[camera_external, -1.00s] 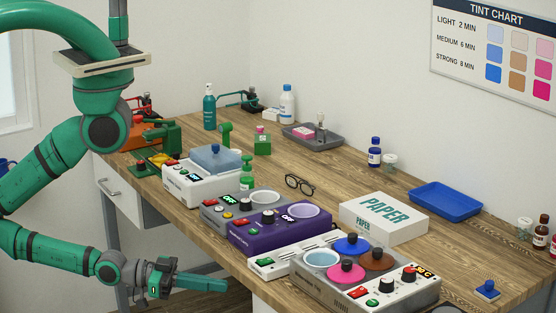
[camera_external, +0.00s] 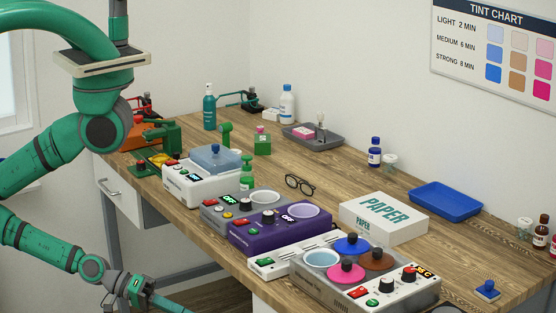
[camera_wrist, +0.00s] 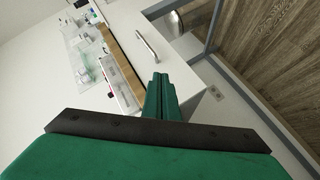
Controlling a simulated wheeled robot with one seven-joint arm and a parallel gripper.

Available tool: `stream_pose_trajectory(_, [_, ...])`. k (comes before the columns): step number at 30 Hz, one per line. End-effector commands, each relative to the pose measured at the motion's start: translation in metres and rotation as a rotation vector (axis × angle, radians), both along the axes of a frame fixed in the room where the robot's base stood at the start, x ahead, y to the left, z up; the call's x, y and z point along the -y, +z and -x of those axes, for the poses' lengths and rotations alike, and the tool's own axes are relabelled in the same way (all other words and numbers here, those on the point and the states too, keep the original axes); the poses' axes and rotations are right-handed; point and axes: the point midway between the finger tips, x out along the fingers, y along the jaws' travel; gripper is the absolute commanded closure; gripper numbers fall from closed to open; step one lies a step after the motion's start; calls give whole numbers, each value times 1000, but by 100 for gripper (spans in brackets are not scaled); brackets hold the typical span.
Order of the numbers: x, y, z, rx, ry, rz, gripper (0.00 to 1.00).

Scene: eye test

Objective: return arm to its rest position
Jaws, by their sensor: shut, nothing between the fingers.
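My green arm is at the left of the external view, in front of the table. My gripper (camera_external: 172,304) is low, below the tabletop level and off the table's front edge, near the bottom of the picture. Its fingers are together with nothing between them. In the wrist view my gripper (camera_wrist: 162,98) shows as two green fingers side by side, touching no object. Beyond them are the white drawer front and its metal handle (camera_wrist: 146,46).
The wooden table (camera_external: 340,190) holds several devices, including a purple unit (camera_external: 262,236) and a white paper box (camera_external: 384,218). A blue tray (camera_external: 445,201) lies at the right. The white drawer unit (camera_external: 122,198) is under the table's left end. Floor space before it looks clear.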

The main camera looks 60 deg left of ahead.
Motion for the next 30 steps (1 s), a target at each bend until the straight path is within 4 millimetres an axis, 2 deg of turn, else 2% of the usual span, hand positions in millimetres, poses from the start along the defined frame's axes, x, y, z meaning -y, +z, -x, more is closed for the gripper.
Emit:
stream_pose_trajectory(5, [-32,0,-34,90,91,-92,100])
stream_pose_trajectory(10, [-76,3,-67,194,195,-224,100])
stream_pose_trajectory(14, [-130,11,-94,295,305,-390,100])
stream_pose_trajectory(15, [-150,14,-101,327,341,-453,100])
stream_pose_trajectory(18, [-192,23,-110,390,409,-602,100])
stream_pose_trajectory(21, [-223,32,-112,432,453,-721,100])
stream_pose_trajectory(25, [-246,39,-112,459,480,-815,100])
stream_pose_trajectory(30, [-249,44,-111,463,494,-825,100])
